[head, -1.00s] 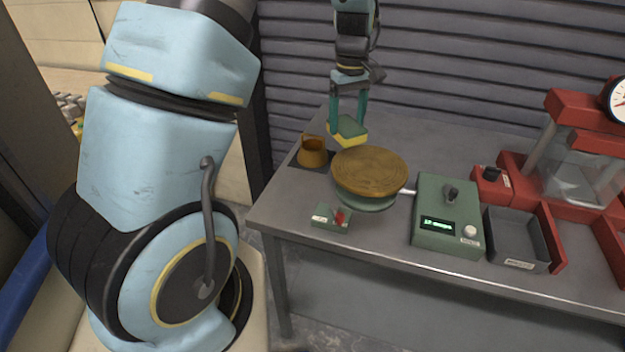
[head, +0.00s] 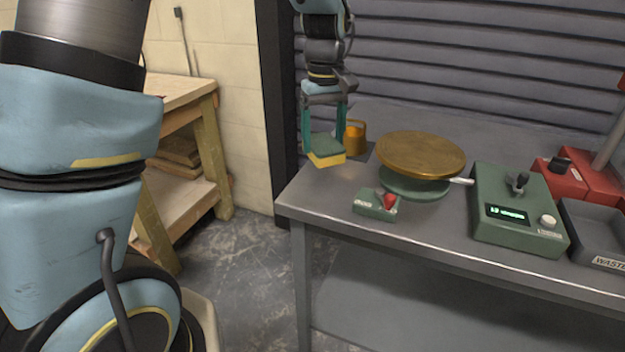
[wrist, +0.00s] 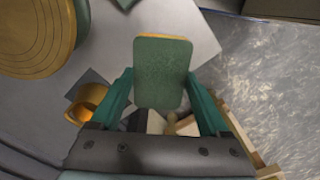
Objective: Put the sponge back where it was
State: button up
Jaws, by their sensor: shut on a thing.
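The sponge (head: 327,150), green on one face and yellow on the other, is held between the two fingers of my gripper (head: 325,140). My gripper is shut on it and points down. In the head view the sponge is above the left end of the grey table (head: 335,207), in front of and left of the orange mug. In the wrist view the sponge (wrist: 162,73) shows its green face between the fingers, with the table edge and the floor below it. I cannot tell exactly how high it is above the table.
The orange mug (head: 356,137) stands close by on a dark square pad (wrist: 97,88). Right of it are the round brass-topped flow table (head: 420,153), a small green box with a red switch (head: 377,204) and a green control box (head: 520,212). A wooden bench (head: 190,95) stands behind at left.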

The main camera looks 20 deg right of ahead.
aim_at(323, 142)
notch_tip(323, 142, down, 8)
jog(key=shift+r+p, duration=0.2)
jog(key=shift+p, duration=0.3)
jog(key=o, duration=1.2)
jog(key=shift+f, duration=0.1)
jog(key=shift+c, duration=0.2)
notch_tip(323, 142, up, 12)
jog(key=shift+r+b, duration=0.15)
jog(key=shift+b, duration=0.5)
jog(key=s+a+f, duration=0.1)
jog(key=a+f, duration=0.1)
jog(key=a, duration=0.8)
jog(key=s+a+f+m+t, duration=0.1)
jog(key=a+f, duration=0.1)
jog(key=a, duration=0.8)
jog(key=s+a+f, duration=0.2)
jog(key=a+f, duration=0.1)
jog(key=a, duration=0.7)
jog(key=shift+m+t, duration=0.3)
